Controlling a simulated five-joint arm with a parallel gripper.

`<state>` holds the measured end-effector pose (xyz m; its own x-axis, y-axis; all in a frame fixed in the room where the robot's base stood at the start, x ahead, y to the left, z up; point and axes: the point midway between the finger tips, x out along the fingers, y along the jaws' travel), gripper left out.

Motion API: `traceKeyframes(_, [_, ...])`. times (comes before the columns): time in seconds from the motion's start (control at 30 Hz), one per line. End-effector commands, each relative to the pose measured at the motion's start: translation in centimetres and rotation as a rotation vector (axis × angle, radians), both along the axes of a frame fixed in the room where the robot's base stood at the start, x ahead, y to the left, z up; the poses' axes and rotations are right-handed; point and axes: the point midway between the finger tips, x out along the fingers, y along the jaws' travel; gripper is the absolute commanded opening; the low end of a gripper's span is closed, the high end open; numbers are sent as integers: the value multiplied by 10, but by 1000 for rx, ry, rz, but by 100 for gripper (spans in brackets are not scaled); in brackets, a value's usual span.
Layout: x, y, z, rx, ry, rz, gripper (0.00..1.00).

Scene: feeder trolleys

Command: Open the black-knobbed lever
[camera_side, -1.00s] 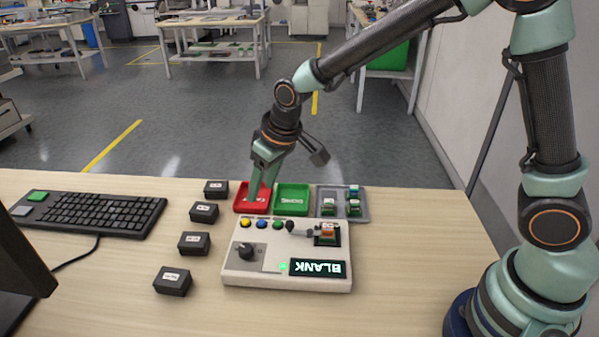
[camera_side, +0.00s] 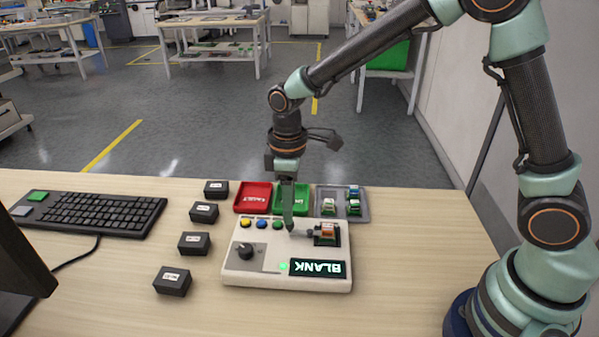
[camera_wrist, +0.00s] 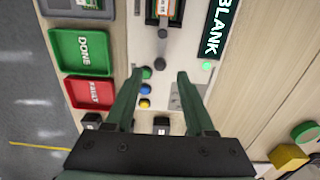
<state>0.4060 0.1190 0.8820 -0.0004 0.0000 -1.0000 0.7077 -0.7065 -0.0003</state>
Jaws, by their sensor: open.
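The pale test box (camera_side: 238,272) stands on the table with a lit display reading BLANK (camera_side: 318,268). Its lever runs left from the socket (camera_side: 327,242), which holds an orange-and-white module. The lever's black knob (camera_wrist: 161,63) shows in the wrist view, just ahead of and between my fingertips. In the side view my fingers mostly hide the knob. My gripper (camera_side: 289,226) points down over the box at the knob; it also shows in the wrist view (camera_wrist: 160,74), open, with nothing clamped. Whether a finger touches the knob I cannot tell.
A red FAULT tray (camera_side: 253,208), a green DONE tray (camera_side: 305,209) and a grey tray (camera_side: 364,212) with modules stand behind the box. Yellow, blue and green buttons and a rotary knob (camera_side: 245,251) are close by. Several black blocks (camera_side: 194,243) stand left.

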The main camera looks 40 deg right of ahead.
Motion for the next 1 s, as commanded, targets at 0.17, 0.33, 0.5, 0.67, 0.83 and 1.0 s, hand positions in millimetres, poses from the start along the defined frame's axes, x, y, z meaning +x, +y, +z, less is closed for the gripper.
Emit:
traceKeyframes(0.17, [-1,0,-27,-1,4,0,55])
traceKeyframes(0.33, [0,0,-39,0,1,-1,55])
traceKeyframes(0.5, [0,0,-41,1,-1,-1,55])
traceKeyframes(0.67, [0,0,-41,1,-1,-1,51])
traceKeyframes(0.83, [0,0,-41,1,-1,-1,0])
traceKeyframes(1.0, [0,0,-41,1,-1,-4,0])
